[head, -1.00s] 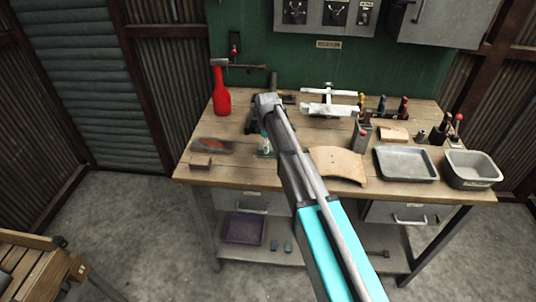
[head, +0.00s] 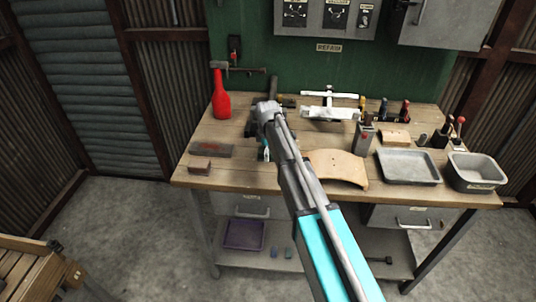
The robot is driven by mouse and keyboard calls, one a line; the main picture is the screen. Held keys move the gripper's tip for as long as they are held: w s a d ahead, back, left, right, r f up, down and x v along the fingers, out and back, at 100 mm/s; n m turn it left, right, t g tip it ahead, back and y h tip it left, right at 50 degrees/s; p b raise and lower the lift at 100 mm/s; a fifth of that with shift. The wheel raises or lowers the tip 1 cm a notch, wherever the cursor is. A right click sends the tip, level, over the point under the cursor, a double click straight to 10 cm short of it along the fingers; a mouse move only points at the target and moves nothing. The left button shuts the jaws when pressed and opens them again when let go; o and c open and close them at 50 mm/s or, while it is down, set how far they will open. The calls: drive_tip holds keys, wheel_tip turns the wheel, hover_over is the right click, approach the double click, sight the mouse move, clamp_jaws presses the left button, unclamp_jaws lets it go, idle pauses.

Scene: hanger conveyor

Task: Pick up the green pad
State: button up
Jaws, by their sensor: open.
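My gripper (head: 263,153) is at the far end of my arm, low over the left-middle part of the workbench (head: 235,178). Its jaws are small and partly covered by the wrist, and I see nothing held in them. A small patch of green (head: 266,146) shows right at the gripper. It may be part of the green pad, but my gripper and arm hide most of that spot. I cannot tell whether the jaws touch it.
A grey block (head: 211,150) and a small brown block (head: 200,167) lie left of my gripper. A red bottle (head: 221,104) stands behind. A curved tan board (head: 337,168), a grey tray (head: 408,167) and a deeper bin (head: 474,171) are to the right.

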drive_tip(key=c, duration=1.1)
drive_tip(key=shift+r, duration=0.2)
drive_tip(key=shift+r+p, duration=0.75)
drive_tip(key=shift+p, duration=0.25)
drive_tip(key=shift+s+d+r+p, duration=0.8)
drive_tip(key=shift+s+r+p, duration=1.05)
drive_tip(key=shift+s, duration=0.35)
drive_tip(key=shift+s+d+r+p, duration=0.8)
drive_tip(key=shift+s+r+p, duration=1.05)
drive_tip(key=shift+s, duration=0.35)
drive_tip(key=shift+s+d+r+p, duration=0.8)
drive_tip(key=shift+s+r+p, duration=1.05)
drive_tip(key=shift+s, duration=0.35)
